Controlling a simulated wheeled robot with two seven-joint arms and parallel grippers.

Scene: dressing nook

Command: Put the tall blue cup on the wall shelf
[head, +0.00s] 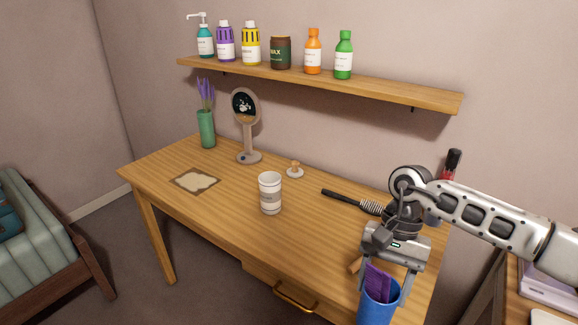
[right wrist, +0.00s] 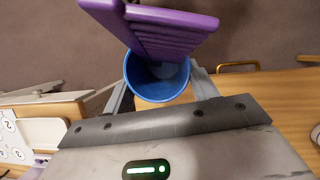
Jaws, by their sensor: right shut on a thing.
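The blue cup (head: 376,308) is at the bottom right of the head view, at the front right part of the desk. My right gripper (head: 385,284) is shut on it, one finger on each side near the rim. A purple comb-like thing (head: 377,280) sticks up out of the cup. In the right wrist view the cup (right wrist: 157,82) shows its open mouth between the fingers, with the purple thing (right wrist: 165,28) across its far rim. The cup's base is cut off, so I cannot tell if it touches the desk. The wall shelf (head: 410,97) is at the top. My left gripper is out of view.
Several bottles and a dark jar (head: 281,53) fill the shelf's left and middle; its right end is bare. On the desk (head: 225,215) stand a white cup (head: 270,195), a round mirror (head: 245,108) and a green vase (head: 207,130). A black brush (head: 342,197) lies near my right arm.

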